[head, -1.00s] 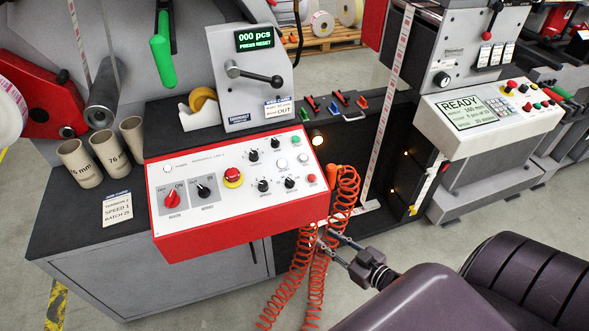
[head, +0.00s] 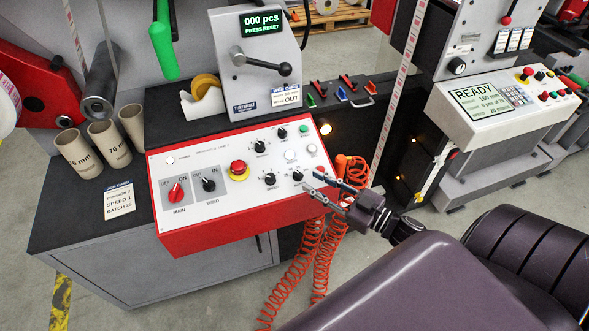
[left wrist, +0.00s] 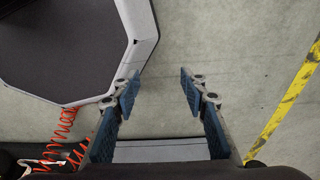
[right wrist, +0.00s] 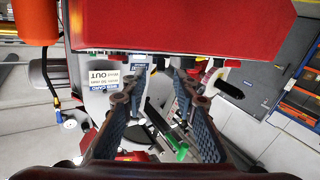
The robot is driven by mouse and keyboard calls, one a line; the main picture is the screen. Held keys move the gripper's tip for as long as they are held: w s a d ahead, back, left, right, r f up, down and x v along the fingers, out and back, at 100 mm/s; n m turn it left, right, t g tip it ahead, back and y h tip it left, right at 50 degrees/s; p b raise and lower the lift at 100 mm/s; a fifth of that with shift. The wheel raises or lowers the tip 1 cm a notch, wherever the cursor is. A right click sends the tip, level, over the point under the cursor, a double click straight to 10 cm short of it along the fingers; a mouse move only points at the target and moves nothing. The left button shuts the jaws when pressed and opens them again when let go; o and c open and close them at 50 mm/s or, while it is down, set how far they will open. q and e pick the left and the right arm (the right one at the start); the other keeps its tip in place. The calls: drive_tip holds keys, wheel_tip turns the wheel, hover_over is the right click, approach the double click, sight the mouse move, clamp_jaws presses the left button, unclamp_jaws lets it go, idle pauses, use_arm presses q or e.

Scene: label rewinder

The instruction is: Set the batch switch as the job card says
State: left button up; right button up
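The white-faced control panel (head: 218,206) in a red housing carries several black knobs, including a lower-right knob (head: 297,175). The knob labels are too small to read surely, so I cannot tell which is the batch switch. The job card (head: 119,201) on the bench shows SPEED 1 and BATCH 25 or 26; the last digit is unclear. My right gripper (head: 313,180) is open and empty at the panel's lower right edge, near that knob; its fingers also show in the right wrist view (right wrist: 153,82). My left gripper (left wrist: 158,86) is open and empty above the floor.
Coiled orange hoses (head: 318,250) hang just below my right gripper. A black lever (head: 268,64) stands above the panel, under a display (head: 262,22) reading 000 pcs, PRESS RESET. Cardboard cores (head: 108,144) stand on the bench left. A red emergency button (head: 238,168) sits mid-panel.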

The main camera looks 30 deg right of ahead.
sight(303, 177)
drive_tip(key=p+x, duration=0.1)
drive_tip(key=x, duration=0.5)
drive_tip(key=shift+a, duration=0.1)
drive_tip(key=shift+w+a, duration=0.1)
drive_tip(key=shift+w, duration=0.15)
use_arm(q)
drive_tip(key=shift+s+d+r, duration=0.1)
drive_tip(key=shift+s+r, duration=0.5)
drive_tip(key=shift+s, duration=0.1)
use_arm(e)
drive_tip(key=shift+c, duration=0.3)
clamp_jaws()
